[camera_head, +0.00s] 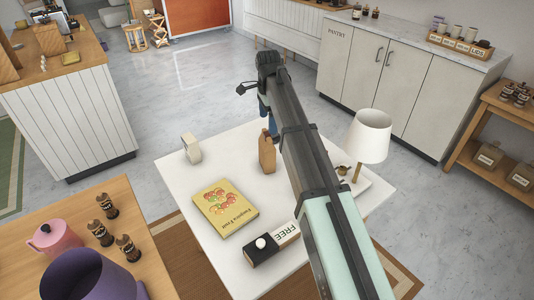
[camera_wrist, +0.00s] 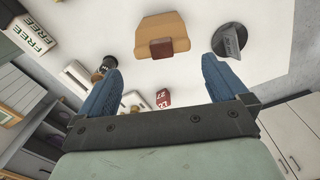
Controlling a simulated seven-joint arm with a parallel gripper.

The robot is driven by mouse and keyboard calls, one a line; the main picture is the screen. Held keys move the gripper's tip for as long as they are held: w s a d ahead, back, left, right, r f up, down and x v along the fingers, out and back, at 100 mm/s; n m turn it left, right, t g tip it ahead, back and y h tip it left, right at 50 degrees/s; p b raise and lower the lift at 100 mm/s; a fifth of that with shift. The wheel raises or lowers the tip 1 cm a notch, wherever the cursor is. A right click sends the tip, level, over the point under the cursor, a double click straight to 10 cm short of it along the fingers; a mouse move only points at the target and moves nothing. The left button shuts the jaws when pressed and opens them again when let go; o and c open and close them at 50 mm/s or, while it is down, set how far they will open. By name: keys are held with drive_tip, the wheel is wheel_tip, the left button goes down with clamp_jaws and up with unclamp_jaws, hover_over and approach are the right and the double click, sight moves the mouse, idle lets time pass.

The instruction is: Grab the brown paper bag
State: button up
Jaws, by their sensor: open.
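The brown paper bag (camera_head: 266,154) stands upright on the white table, just left of my arm in the head view. In the wrist view the bag (camera_wrist: 162,24) is at the top middle, beyond the fingertips and between their lines, with a darker brown patch on its near side. My gripper (camera_wrist: 158,66) is open, with two blue fingers spread wide and nothing between them. In the head view a bit of blue finger (camera_head: 271,126) shows just above the bag, beside my arm.
The white table (camera_head: 190,230) also holds a yellow book (camera_head: 225,210), a black-and-white FREE box (camera_head: 270,246), a small pale carton (camera_head: 191,148) and a white-shaded lamp (camera_head: 369,136) close right of my arm.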

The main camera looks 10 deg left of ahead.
sight(267, 141)
drive_tip(key=shift+w+a+f, duration=0.1)
drive_tip(key=shift+f, duration=2.6)
drive_tip(key=shift+a+f, duration=0.1)
drive_tip(key=shift+f, duration=2.6)
drive_tip(key=c, duration=1.3)
drive_tip(key=shift+r, duration=0.15)
